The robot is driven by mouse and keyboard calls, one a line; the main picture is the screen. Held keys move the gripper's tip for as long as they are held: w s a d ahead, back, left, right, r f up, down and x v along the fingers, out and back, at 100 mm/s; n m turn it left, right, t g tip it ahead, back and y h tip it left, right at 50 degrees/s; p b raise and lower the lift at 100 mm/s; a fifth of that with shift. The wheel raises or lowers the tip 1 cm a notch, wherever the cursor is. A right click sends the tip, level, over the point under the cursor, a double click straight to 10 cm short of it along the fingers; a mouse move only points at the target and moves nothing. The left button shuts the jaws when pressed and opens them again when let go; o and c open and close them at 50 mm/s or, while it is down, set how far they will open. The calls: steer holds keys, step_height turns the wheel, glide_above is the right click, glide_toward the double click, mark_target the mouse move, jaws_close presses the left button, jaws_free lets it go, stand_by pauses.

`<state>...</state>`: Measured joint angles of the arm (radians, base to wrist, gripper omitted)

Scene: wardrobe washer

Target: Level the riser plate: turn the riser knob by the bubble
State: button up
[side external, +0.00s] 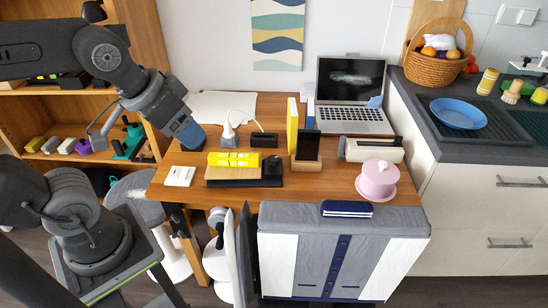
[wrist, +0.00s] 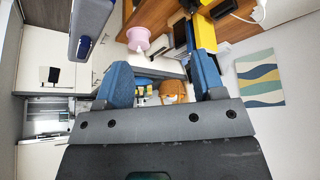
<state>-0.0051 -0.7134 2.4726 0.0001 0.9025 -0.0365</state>
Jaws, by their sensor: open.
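A yellow bar (side external: 233,159), apparently a level, lies along a brown wooden plate (side external: 230,175) on the desk. The bubble itself is too small to read. A dark knob-like part (side external: 272,166) sits at the plate's right end, on a black base; its details are unclear. My gripper (side external: 188,135) is above the desk, behind and left of the plate, apart from it. In the wrist view, its two blue fingers (wrist: 161,82) are spread with nothing held between them. I cannot make out the plate or the knob in the wrist view.
A white adapter (side external: 229,136) with a cable stands behind the plate. A white switch panel (side external: 180,176) lies to its left. A dark phone stand (side external: 307,148), yellow book (side external: 292,126), laptop (side external: 350,95) and pink pot (side external: 377,181) are to the right. The desk's front strip is clear.

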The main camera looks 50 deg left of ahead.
steer(key=w+a+n+g, duration=0.15)
steer(key=w+n, duration=0.25)
steer(key=w, duration=0.4)
steer(key=n+g, duration=0.4)
steer(key=n, duration=1)
glide_above(274, 159)
step_height(274, 159, down, 17)
step_height(274, 159, down, 14)
steer(key=shift+w+r, duration=0.1)
steer(key=shift+r, duration=0.15)
steer(key=c, duration=0.9)
steer(key=shift+c, duration=0.2)
steer(key=shift+m, duration=0.3)
